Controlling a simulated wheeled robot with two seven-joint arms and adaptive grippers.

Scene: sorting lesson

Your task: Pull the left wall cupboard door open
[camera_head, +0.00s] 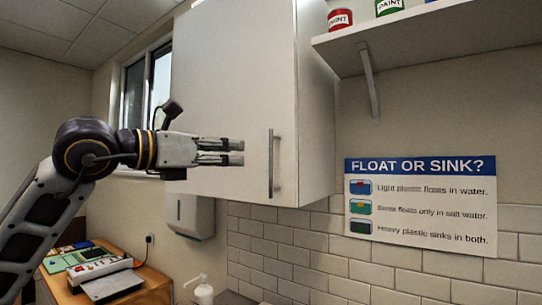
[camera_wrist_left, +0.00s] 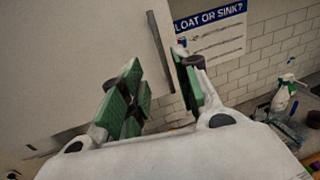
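The white wall cupboard door (camera_head: 225,85) looks closed, flush with the cupboard body. Its upright grey bar handle (camera_head: 273,163) is near the right edge of the door. My left gripper (camera_head: 241,152) is in front of the door, to the left of the handle, its fingers pointing at it. In the left wrist view my left gripper (camera_wrist_left: 157,72) has its green-padded fingers apart with nothing between them, and the handle (camera_wrist_left: 159,45) shows beyond the fingertips, apart from them. My right gripper is in neither view.
A shelf (camera_head: 430,38) with paint tins (camera_head: 340,19) is at the upper right, above a float-or-sink poster (camera_head: 420,205). A dispenser (camera_head: 190,216) hangs below the cupboard. A wooden desk (camera_head: 150,285) with equipment is at the lower left. A spray bottle (camera_wrist_left: 283,95) stands on the counter.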

